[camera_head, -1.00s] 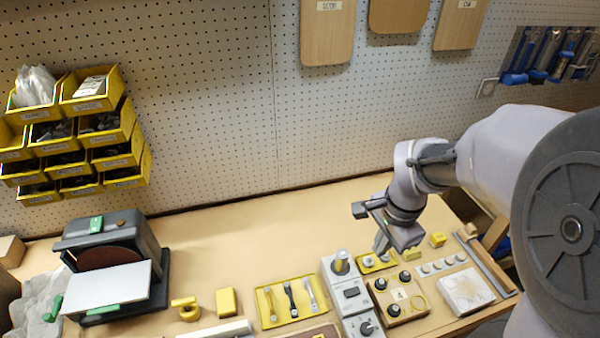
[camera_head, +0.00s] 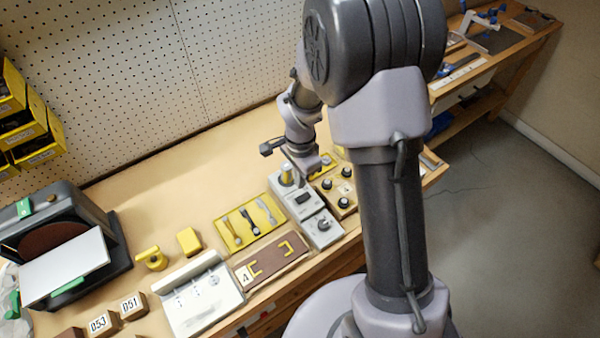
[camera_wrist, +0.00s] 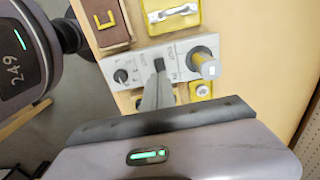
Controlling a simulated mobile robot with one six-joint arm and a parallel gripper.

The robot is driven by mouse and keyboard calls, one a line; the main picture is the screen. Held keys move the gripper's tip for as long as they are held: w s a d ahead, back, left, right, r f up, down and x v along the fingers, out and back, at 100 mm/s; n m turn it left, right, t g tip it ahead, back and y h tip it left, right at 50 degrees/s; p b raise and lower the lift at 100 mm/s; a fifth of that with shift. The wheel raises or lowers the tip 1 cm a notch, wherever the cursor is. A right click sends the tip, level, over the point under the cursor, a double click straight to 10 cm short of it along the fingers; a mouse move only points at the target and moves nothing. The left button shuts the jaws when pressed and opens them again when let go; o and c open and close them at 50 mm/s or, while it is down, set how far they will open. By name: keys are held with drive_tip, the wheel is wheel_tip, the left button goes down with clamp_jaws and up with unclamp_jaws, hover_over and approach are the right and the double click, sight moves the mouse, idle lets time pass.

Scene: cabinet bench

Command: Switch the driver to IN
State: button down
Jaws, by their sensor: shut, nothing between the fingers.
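The driver is a grey control box (camera_head: 313,214) on the bench. In the head view my gripper (camera_head: 300,178) is above the box beside the post.
A yellow tray with tools (camera_head: 255,212) and a brown board (camera_head: 246,275) lie left of the box. A wooden panel with black knobs (camera_head: 350,204) stands close on its right. A sander (camera_head: 62,242) stands far left. Bare bench lies behind the box.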

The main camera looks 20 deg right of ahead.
sight(304, 198)
wheel_tip(304, 198, down, 7)
drive_tip(key=shift+f+b, duration=0.1)
drive_tip(key=shift+b, duration=0.8)
drive_tip(key=shift+s+a+f+b, duration=0.1)
drive_tip(key=shift+a+f+b, duration=0.05)
drive_tip(key=shift+f+b, duration=0.4)
drive_tip(key=shift+s+r, duration=0.25)
drive_tip(key=shift+r, duration=0.1)
drive_tip(key=shift+f, duration=0.1)
drive_tip(key=shift+w, duration=0.1)
drive_tip(key=shift+w+d, duration=0.15)
drive_tip(key=shift+d, duration=0.55)
drive_tip(key=shift+r, duration=0.25)
